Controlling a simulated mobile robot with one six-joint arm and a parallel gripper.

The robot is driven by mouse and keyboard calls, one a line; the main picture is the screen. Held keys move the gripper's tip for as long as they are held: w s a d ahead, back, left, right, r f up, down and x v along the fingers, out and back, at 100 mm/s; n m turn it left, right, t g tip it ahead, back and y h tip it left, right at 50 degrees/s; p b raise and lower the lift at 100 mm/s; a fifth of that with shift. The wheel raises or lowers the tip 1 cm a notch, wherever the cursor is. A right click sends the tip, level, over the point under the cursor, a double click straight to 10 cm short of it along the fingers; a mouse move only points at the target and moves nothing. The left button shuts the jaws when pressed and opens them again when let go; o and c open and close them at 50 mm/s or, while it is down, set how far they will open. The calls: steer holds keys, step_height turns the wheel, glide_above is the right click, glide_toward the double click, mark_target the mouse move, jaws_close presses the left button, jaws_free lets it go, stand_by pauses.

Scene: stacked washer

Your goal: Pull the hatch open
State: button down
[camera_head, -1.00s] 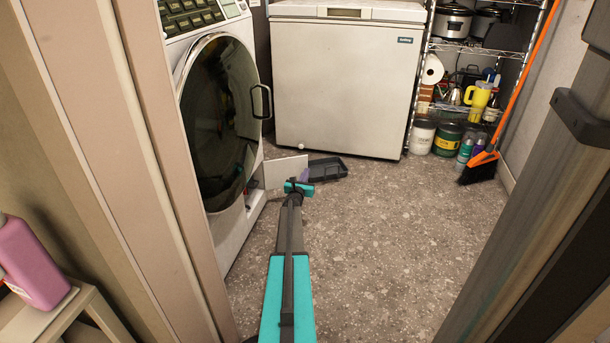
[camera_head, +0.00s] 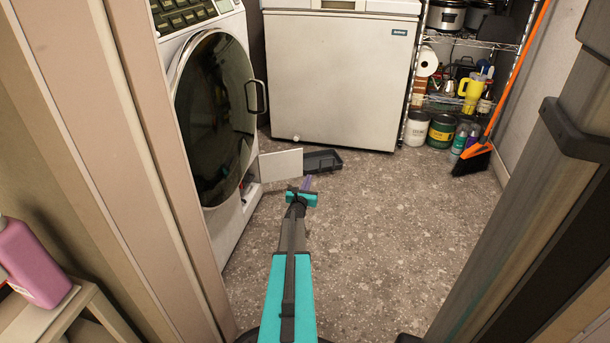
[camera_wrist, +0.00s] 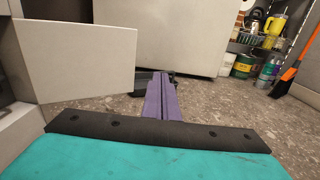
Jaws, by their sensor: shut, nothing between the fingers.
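The hatch (camera_head: 281,164) is a small flat white panel low on the front of the washer (camera_head: 228,215). It stands swung out from the washer, and an opening with something red inside shows behind it. In the wrist view the hatch (camera_wrist: 80,58) fills the upper left. My gripper (camera_head: 307,183) is low over the floor, just right of the hatch's free edge. Its purple fingers also show in the wrist view (camera_wrist: 164,95). They are shut with nothing between them and look apart from the panel.
The washer's round glass door (camera_head: 214,120) with its handle is above the hatch. A dark tray (camera_head: 322,160) lies on the floor beyond my gripper. A white chest freezer (camera_head: 338,80) stands behind. Door frames flank my view. The floor to the right is clear.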

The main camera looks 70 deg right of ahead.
steer(key=shift+s+a, duration=0.5)
steer(key=shift+a, duration=0.15)
steer(key=shift+s, duration=0.1)
